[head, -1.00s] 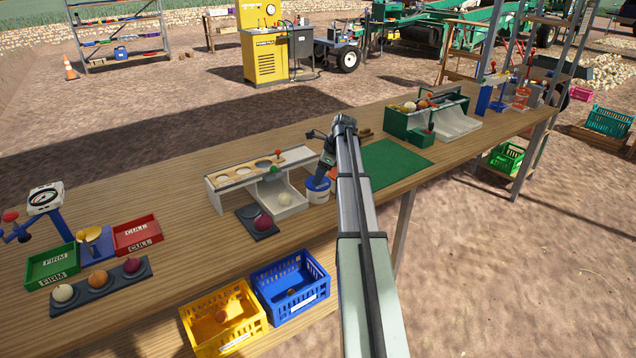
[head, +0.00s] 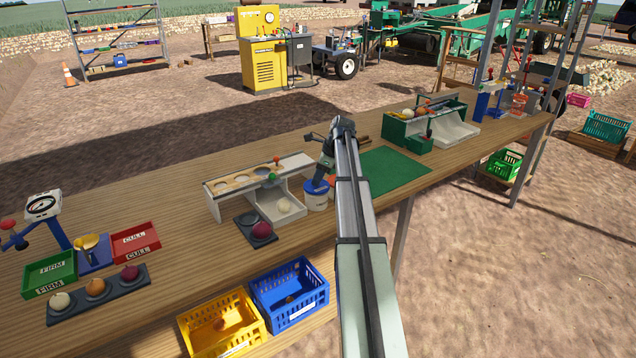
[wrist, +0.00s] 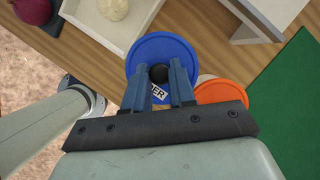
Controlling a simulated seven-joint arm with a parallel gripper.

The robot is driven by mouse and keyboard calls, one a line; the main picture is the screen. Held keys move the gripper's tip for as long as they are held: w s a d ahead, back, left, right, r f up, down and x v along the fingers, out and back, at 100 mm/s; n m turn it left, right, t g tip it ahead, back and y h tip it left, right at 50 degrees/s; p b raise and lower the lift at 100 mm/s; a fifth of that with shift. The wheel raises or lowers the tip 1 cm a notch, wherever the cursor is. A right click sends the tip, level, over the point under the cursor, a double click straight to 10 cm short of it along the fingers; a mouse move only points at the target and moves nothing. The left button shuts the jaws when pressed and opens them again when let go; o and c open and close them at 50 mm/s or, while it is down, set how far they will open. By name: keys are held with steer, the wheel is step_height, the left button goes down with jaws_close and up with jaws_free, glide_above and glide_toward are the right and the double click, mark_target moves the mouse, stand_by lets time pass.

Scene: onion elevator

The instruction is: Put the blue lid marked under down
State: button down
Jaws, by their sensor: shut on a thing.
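The blue lid (wrist: 185,52) shows in the wrist view as a round disc with a raised rim and a dark knob in its middle. My gripper (wrist: 169,75) is shut on the knob. A white label below the fingers reads "DER"; the rest of it is hidden. In the head view my gripper (head: 322,184) points down at the blue lid on a white tub (head: 317,201). The lid looks at or just above the rim; I cannot tell whether it rests fully. An orange lid (wrist: 222,93) lies beside it, partly behind my gripper.
A pale tray with a chute (head: 284,208) stands just left of the tub, with a dark tray holding a red onion (head: 262,229) beyond. A green mat (head: 392,172) lies bare to the right. Blue (head: 290,292) and yellow crates (head: 222,322) stand below the near bench edge.

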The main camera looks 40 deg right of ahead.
step_height(320, 180, up, 7)
steer(key=w+d+f, duration=0.2)
steer(key=w+d, duration=0.4)
steer(key=d, duration=0.5)
steer(key=w+d+f, duration=0.3)
steer(key=w+d, duration=0.3)
steer(key=d, duration=0.5)
steer(key=shift+s+d+f, duration=0.1)
steer(key=shift+s+f, duration=0.05)
steer(key=shift+f, duration=2.15)
steer(key=shift+s+f, duration=0.15)
steer(key=shift+f, duration=2.15)
steer(key=shift+f, duration=0.1)
steer(key=c, duration=0.9)
jaws_free()
steer(key=shift+c, duration=0.2)
